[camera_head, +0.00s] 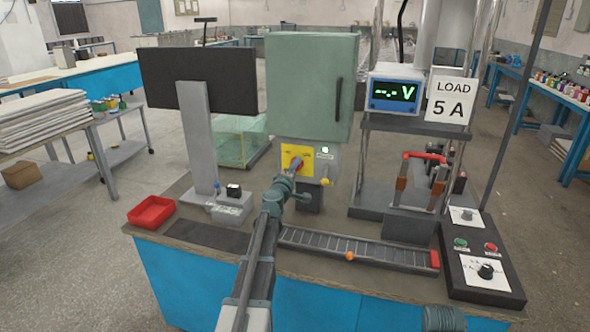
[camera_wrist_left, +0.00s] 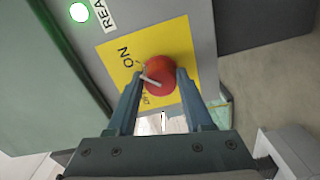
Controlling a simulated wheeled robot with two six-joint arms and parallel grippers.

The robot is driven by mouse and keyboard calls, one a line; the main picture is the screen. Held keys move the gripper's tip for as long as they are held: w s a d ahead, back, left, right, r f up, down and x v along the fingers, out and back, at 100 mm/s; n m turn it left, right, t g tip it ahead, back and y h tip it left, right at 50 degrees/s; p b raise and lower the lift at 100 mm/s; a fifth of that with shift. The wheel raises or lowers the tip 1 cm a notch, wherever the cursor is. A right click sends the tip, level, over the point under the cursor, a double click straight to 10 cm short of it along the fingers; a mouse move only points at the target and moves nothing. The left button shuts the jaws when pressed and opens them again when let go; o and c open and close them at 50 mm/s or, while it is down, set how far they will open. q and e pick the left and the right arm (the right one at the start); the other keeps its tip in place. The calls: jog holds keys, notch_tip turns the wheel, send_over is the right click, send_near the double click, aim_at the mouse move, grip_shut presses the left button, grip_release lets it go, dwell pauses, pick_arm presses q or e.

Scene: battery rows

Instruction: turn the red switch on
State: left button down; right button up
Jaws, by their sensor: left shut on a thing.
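The red switch (camera_wrist_left: 168,72) is a round red knob with a pale pointer, on a yellow plate (camera_wrist_left: 115,50) marked ON and OFF. The pointer aims to the left in the wrist view, roughly between the two words. The yellow plate also shows in the head view (camera_head: 289,158), on a grey panel under a green cabinet. My left gripper (camera_wrist_left: 159,82) has a finger on each side of the knob and is shut on it. In the head view the left gripper (camera_head: 292,172) reaches the plate and partly covers the switch.
A green READY light (camera_wrist_left: 79,12) is lit beside the plate. The green cabinet (camera_head: 308,85) stands above. A monitor (camera_head: 197,77), a red tray (camera_head: 151,212), a meter (camera_head: 396,93) showing dashes and V, a LOAD 5 A sign (camera_head: 449,98) and a control box (camera_head: 482,262) surround it.

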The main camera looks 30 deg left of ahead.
pick_arm(q)
jog(key=shift+c, duration=1.5)
grip_release()
jog(key=shift+s, duration=0.15)
jog(key=v, duration=1.3)
jog(key=shift+s, duration=0.3)
jog(key=shift+f, duration=0.1)
